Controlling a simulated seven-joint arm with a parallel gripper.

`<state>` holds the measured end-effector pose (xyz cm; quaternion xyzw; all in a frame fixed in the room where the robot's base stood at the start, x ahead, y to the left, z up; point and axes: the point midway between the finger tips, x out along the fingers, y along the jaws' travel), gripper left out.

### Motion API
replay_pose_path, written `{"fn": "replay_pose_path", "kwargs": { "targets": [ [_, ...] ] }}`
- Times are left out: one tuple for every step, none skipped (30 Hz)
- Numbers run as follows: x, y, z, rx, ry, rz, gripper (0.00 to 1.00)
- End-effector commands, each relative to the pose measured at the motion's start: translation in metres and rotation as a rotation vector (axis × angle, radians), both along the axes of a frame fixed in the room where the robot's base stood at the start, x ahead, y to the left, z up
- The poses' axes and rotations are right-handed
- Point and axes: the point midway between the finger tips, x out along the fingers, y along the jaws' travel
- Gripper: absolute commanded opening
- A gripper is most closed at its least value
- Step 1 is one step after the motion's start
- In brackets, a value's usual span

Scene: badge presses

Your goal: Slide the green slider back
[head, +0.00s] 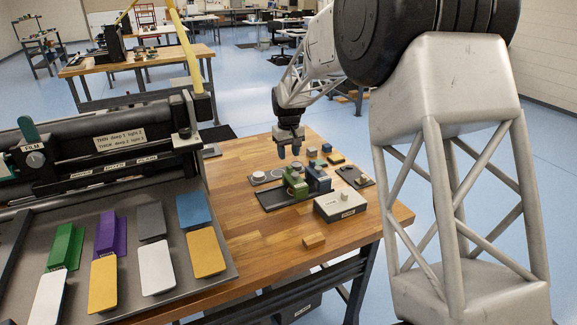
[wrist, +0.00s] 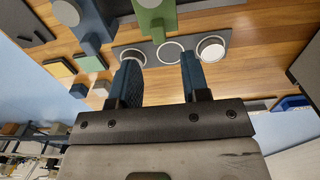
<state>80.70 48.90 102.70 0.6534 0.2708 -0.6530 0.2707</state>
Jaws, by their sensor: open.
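The green slider (head: 295,184), a chunky green block with an upright part, stands on a dark base on the wooden table, beside a similar blue one (head: 318,180). In the wrist view the green slider (wrist: 156,18) is at the top edge, partly cut off, with a round knob on it. My gripper (head: 289,151) hangs fingers down above the table, behind and above the green slider, apart from it. In the wrist view my gripper (wrist: 161,72) has its two blue fingers spread, with nothing between them, below a row of round discs.
A grey plate (wrist: 166,42) with round discs lies near the green slider. Small coloured blocks (head: 327,148) stand behind. A large machine with coloured plates fills the left; bare table lies between.

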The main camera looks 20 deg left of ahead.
Motion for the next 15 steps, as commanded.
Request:
{"fn": "replay_pose_path", "kwargs": {
  "targets": [
    [0.0, 0.0, -0.007, -0.001, 0.002, 0.0, 0.43],
    [0.0, 0.0, -0.011, -0.001, 0.002, 0.0, 0.43],
    [0.0, 0.0, -0.016, -0.001, 0.001, 0.0, 0.43],
    [0.0, 0.0, -0.02, -0.001, 0.002, 0.0, 0.43],
    [0.0, 0.0, -0.024, -0.001, 0.003, 0.0, 0.43],
    [0.0, 0.0, -0.028, -0.001, 0.003, 0.0, 0.43],
    [0.0, 0.0, -0.031, -0.001, 0.001, 0.0, 0.43],
    [0.0, 0.0, -0.034, -0.001, 0.001, 0.0, 0.43],
    [0.0, 0.0, -0.038, -0.001, 0.001, 0.0, 0.43],
    [0.0, 0.0, -0.041, -0.001, 0.001, 0.0, 0.43],
    [0.0, 0.0, -0.044, -0.001, 0.001, 0.0, 0.43],
    [0.0, 0.0, -0.047, -0.001, 0.001, 0.0, 0.43],
    [0.0, 0.0, -0.049, -0.001, 0.001, 0.0, 0.43],
    [0.0, 0.0, -0.051, -0.001, 0.001, 0.0, 0.43],
    [0.0, 0.0, -0.053, -0.001, 0.001, 0.0, 0.43]
  ]
}}
